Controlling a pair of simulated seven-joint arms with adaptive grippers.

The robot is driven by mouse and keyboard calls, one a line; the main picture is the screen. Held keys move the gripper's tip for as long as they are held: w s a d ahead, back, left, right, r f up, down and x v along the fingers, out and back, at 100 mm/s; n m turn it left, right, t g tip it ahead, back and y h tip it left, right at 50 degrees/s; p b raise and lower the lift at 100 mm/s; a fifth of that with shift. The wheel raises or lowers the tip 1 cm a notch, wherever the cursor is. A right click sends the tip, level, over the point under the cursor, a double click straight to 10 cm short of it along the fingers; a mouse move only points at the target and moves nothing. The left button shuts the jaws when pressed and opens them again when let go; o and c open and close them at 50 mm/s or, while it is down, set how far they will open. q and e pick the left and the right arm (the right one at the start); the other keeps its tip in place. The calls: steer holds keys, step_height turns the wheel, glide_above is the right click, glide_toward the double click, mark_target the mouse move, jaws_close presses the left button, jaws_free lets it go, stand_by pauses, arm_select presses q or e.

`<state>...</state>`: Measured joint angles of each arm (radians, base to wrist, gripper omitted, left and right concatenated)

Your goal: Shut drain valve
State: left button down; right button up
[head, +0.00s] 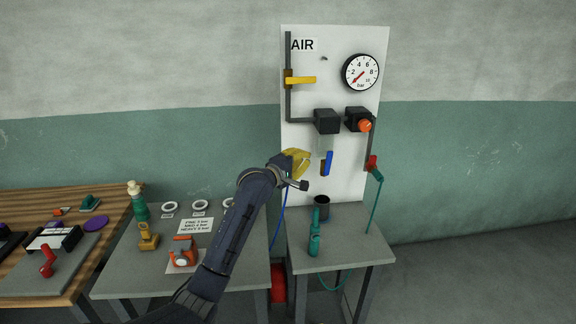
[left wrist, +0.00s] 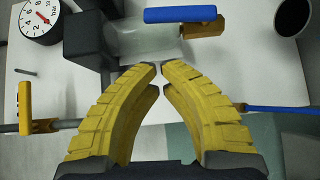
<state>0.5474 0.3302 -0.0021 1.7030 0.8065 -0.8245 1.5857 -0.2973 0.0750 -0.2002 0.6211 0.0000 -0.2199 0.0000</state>
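The drain valve is a small brass body (head: 322,168) under the clear filter bowl (head: 325,145) on the white panel. Its blue lever (head: 328,163) stands upright, in line with the bowl. In the left wrist view the blue lever (left wrist: 180,14) lies at the top, beside the brass body (left wrist: 202,28) and bowl (left wrist: 145,45). My left gripper (head: 308,158) is just left of the valve in the head view, apart from the lever. Its yellow fingers (left wrist: 160,68) are almost together at the tips, with only a sliver between them and nothing held. My right gripper is out of view.
The panel carries a yellow lever (head: 301,80), a gauge (head: 360,72), a black regulator with an orange knob (head: 365,126) and a red coupling (head: 373,165). A blue tube (left wrist: 280,108) runs near the gripper.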

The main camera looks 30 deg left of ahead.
arm_select(q)
steer(key=v, duration=0.7)
steer(key=shift+s+r, duration=0.25)
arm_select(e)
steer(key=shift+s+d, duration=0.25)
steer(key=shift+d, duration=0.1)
